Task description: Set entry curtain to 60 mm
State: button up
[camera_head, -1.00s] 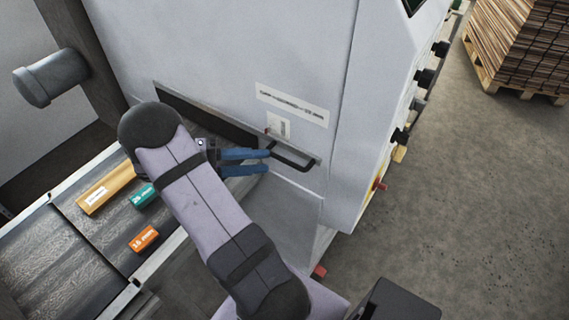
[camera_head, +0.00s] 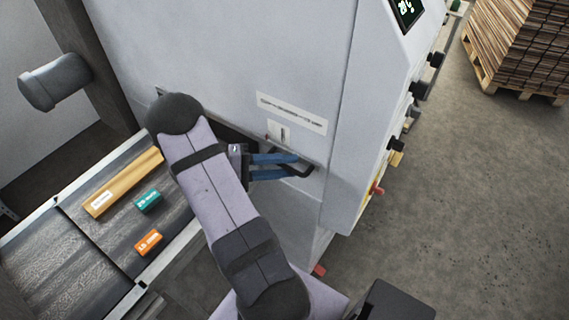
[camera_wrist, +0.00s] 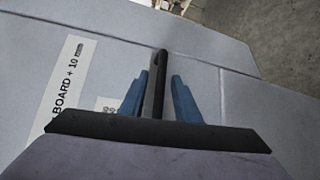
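The black bar handle (camera_head: 302,167) of the entry curtain sticks out from the grey machine front, below a small scale plate (camera_head: 279,134). My gripper (camera_head: 297,166) has blue fingers and reaches the handle from the left. In the wrist view, the handle (camera_wrist: 158,75) stands between the two fingers of my gripper (camera_wrist: 160,82). A gap shows on both sides, so it is open around the handle and not clamped. The scale reading is too small to read, and my arm hides most of the curtain and its slot.
A label strip (camera_head: 291,113) is above the scale; in the wrist view it reads "BOARD + 10 mm". A wooden board (camera_head: 128,180), a teal block (camera_head: 148,202) and an orange block (camera_head: 149,242) lie on the conveyor (camera_head: 50,270). Knobs line the machine's right side (camera_head: 418,90).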

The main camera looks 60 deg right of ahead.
grip_shut()
jog(key=shift+r+p, duration=1.05)
jog(key=shift+r, duration=1.3)
jog(key=shift+w, duration=0.1)
grip_release()
jog(key=shift+f, duration=0.1)
